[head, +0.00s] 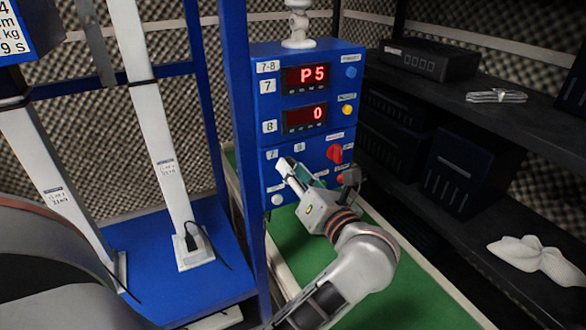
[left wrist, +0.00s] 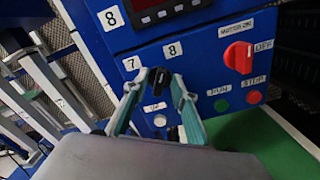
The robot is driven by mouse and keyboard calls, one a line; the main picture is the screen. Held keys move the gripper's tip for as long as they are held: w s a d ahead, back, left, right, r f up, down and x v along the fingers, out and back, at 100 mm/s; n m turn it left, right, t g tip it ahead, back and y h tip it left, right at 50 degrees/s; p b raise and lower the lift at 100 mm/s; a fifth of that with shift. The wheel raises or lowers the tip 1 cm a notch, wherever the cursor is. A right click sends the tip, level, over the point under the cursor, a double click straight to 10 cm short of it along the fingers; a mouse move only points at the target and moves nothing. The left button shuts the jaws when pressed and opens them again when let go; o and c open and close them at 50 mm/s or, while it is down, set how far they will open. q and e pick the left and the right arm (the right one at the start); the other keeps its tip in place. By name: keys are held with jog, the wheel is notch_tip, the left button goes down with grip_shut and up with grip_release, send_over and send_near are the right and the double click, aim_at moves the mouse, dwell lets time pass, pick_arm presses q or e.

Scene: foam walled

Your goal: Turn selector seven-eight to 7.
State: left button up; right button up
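The black selector knob (left wrist: 158,80) sits on the blue panel (left wrist: 205,55) below the labels 7 (left wrist: 132,64) and 8 (left wrist: 172,50) in the left wrist view. Its exact pointing is hard to read. My left gripper (left wrist: 158,85) has one finger on each side of the knob, apart from each other; contact with the knob is unclear. In the head view my left gripper (head: 292,166) is at the panel's lower front and hides the knob. The upper display (head: 307,77) reads P5, the lower (head: 305,117) reads 0. My right gripper is out of view.
A red rotary switch (left wrist: 239,57) labelled MOTOR ON and OFF is right of the knob, above a green button (left wrist: 221,107) and red button (left wrist: 254,97). A white button (left wrist: 159,120) lies below the knob. A blue post (head: 237,130) stands left of the panel; dark shelves (head: 470,90) stand right.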

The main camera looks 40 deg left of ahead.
pick_arm(q)
grip_shut()
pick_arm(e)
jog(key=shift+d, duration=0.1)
